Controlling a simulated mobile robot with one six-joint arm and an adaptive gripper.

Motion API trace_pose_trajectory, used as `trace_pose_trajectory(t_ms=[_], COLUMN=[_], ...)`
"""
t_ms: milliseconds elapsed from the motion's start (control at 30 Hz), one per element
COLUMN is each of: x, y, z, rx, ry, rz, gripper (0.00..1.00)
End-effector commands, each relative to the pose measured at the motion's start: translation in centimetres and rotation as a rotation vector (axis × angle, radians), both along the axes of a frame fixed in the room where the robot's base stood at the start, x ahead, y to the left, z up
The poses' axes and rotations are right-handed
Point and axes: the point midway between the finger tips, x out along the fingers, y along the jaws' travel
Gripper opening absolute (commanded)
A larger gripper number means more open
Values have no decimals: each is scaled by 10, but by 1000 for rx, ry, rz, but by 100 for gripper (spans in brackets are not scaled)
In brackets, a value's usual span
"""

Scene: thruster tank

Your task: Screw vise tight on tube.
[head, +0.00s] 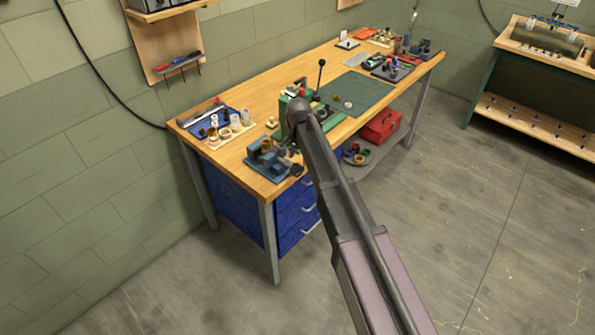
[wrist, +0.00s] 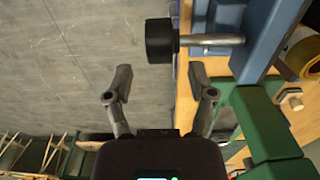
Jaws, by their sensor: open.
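The blue vise (head: 262,162) stands at the near left corner of the workbench. In the wrist view its blue body (wrist: 268,40) is at the upper right, with a metal screw rod (wrist: 212,41) ending in a black round knob (wrist: 159,41). A yellow-brown ring, which looks like the tube (wrist: 303,58), shows at the right edge beside the vise; its seating in the jaws is hidden. My gripper (wrist: 160,76) is open and empty. The knob appears just beyond and between its fingertips, apart from them. In the head view my arm hides most of my gripper.
A green press (head: 284,118) stands behind the vise; a green post (wrist: 262,120) shows near my right finger. A blue tray (head: 213,117) and pale cups (head: 225,132) sit on the bench (head: 250,105). The floor (head: 150,270) before the bench is clear.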

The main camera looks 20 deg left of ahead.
Motion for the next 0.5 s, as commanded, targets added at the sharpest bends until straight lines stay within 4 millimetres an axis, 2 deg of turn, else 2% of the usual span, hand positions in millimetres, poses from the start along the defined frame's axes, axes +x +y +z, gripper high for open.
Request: trace_pose_trajectory(t_ms=[33, 200, 500], x=[0, 0, 0], y=[0, 0, 0], z=[-8, -21, -37], rx=[0, 0, 0], ry=[0, 0, 0], rz=[0, 0, 0], gripper=[71, 71, 71])
